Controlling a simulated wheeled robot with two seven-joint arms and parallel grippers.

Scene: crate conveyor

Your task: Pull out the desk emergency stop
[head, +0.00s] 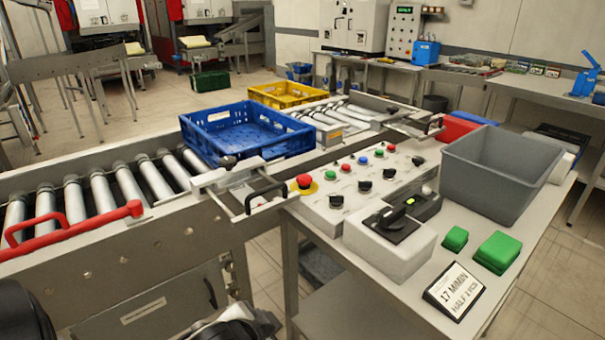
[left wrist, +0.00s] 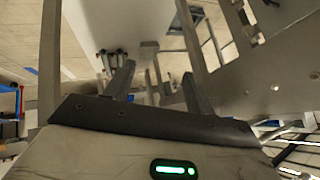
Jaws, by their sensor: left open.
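The desk emergency stop (head: 304,182) is a red mushroom button on a yellow collar. It sits at the left end of the sloped grey control desk (head: 330,222). I cannot tell from this view whether it is pressed in or out. My left gripper (left wrist: 158,88) shows in the left wrist view with its two dark fingers apart and nothing between them. The button does not show in that view. My right gripper is not in view.
A black handle (head: 266,197) stands just left of the button, by the roller conveyor (head: 125,186). A blue crate (head: 245,150) rests on the rollers. A switch box (head: 385,250), grey bin (head: 490,180), green blocks (head: 497,250) and a sign (head: 454,291) occupy the table.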

